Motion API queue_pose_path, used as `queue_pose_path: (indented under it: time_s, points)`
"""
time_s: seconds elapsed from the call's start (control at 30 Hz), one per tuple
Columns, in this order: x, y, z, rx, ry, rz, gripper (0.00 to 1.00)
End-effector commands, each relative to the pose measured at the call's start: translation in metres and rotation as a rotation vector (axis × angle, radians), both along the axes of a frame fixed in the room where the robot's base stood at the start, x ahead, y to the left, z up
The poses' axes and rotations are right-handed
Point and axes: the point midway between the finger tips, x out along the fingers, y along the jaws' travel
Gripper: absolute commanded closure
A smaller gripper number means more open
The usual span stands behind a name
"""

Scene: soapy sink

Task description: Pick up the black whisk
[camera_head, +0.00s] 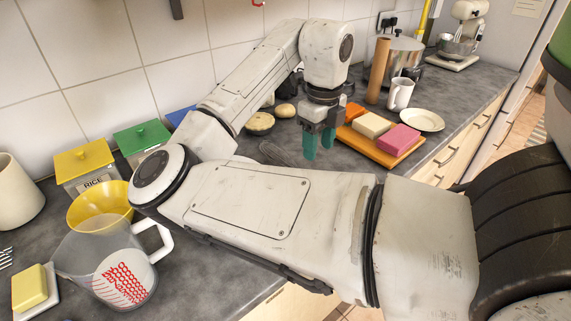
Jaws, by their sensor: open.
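A dark, wire-like shape that looks like the black whisk (275,152) lies on the grey counter in the middle of the view. Its lower part is hidden behind my arm, so I cannot see its full length. My gripper (319,143) points down with teal fingertips, to the right of the whisk. The fingers are open with a gap between them and hold nothing. The gripper appears to be above the counter and apart from the whisk; the exact height is hard to tell.
An orange board (378,151) with coloured blocks lies right of my gripper, near a white plate (422,120) and white mug (399,94). Round bread-like items (260,123) sit behind the whisk. A measuring jug (105,262) and yellow rice canister (83,163) stand left.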

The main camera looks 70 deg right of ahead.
Motion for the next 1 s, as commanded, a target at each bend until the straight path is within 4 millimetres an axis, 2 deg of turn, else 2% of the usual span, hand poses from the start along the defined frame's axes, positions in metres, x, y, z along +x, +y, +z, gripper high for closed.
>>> queue_pose_path:
  time_s: [0.2, 0.47, 0.7, 0.83, 1.0]
  points:
    - [0.001, 0.001, -0.033, 0.002, 0.002, 0.002, 0.48]
    - [0.001, 0.003, -0.053, 0.003, 0.001, 0.000, 0.48]
    - [0.002, 0.006, -0.087, 0.003, 0.002, 0.000, 0.48]
    - [0.003, 0.006, -0.097, 0.001, 0.000, 0.000, 0.48]
    - [0.003, 0.006, -0.099, 0.001, 0.000, -0.001, 0.48]
